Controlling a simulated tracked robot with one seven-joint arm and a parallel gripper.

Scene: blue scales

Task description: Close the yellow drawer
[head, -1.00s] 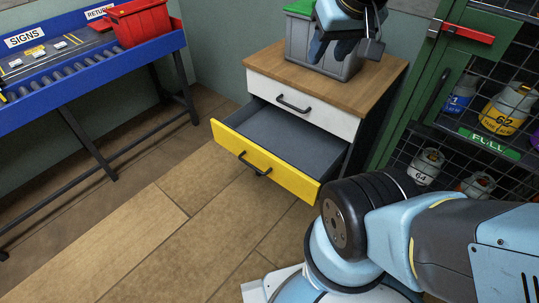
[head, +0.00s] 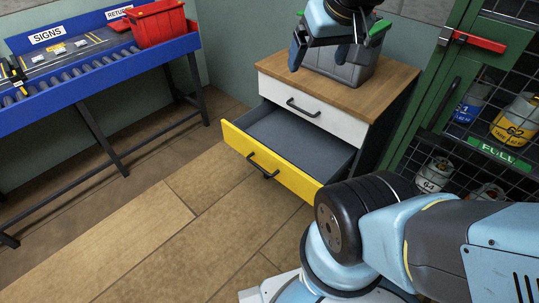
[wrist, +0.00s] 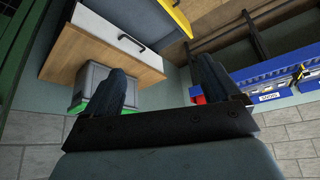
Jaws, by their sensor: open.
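The yellow drawer (head: 270,165) is pulled out of the lower part of a small cabinet with a wooden top (head: 375,85). Its grey inside is empty where I can see it, and its front has a black handle (head: 262,168). A corner of the yellow front (wrist: 175,16) shows in the wrist view. The white drawer (head: 310,108) above it is shut. My gripper (head: 318,58) is open and empty, above the cabinet top and in front of the grey bin. Its two fingers (wrist: 165,88) are spread apart in the wrist view.
A blue roller table (head: 110,75) with a red crate (head: 158,22) is at left. A green mesh cage (head: 430,90) with gas bottles is close at right. The floor before the drawer is clear.

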